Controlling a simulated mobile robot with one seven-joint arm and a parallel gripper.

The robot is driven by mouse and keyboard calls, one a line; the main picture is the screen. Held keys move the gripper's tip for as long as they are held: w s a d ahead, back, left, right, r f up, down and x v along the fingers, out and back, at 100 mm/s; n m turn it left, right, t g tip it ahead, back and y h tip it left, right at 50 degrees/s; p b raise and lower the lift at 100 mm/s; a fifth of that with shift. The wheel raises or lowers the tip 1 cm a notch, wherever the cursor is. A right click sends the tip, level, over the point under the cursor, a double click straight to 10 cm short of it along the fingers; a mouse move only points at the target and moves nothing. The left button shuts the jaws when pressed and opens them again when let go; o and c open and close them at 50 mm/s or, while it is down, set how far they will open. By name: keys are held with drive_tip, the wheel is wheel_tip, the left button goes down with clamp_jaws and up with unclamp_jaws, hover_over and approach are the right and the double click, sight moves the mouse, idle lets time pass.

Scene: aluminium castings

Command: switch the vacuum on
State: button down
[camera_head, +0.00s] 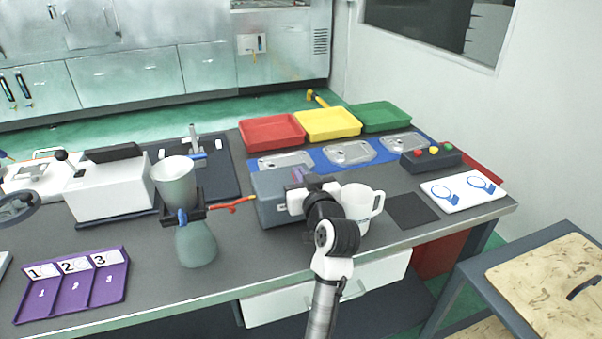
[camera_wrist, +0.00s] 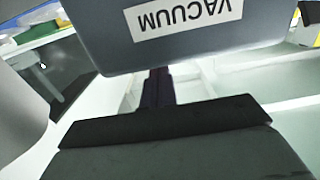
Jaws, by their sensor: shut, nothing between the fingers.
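The vacuum unit is a grey box (camera_head: 268,208) on the bench, partly hidden behind my arm. In the wrist view the box (camera_wrist: 265,30) fills the top, with a white VACUUM label (camera_wrist: 184,16) that reads upside down. My gripper (camera_wrist: 158,76) is shut and empty; its dark fingers reach to the edge of the box. I cannot tell whether they touch it. In the head view my wrist hides the fingers and part of the box. A small purple-tinted part (camera_head: 301,174) shows at the top of the box; no switch position can be made out.
A white mug (camera_head: 362,204) stands close to the right of my wrist. Blue mat with metal trays (camera_head: 348,152) lies behind; a black button box (camera_head: 431,160) is at right.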

drive_tip(key=shift+r+p, duration=0.1)
drive_tip(key=shift+p, duration=0.3)
drive_tip(key=shift+w+g+p, duration=0.1)
drive_tip(key=shift+g+p, duration=0.2)
drive_tip(key=shift+p, duration=0.75)
drive_tip(key=shift+w+f+g, duration=0.15)
drive_tip(key=shift+f+g, duration=0.05)
drive_tip(key=shift+g, duration=0.2)
drive_tip(key=shift+w+a, duration=0.15)
drive_tip(key=shift+w, duration=0.1)
drive_tip(key=shift+r, duration=0.1)
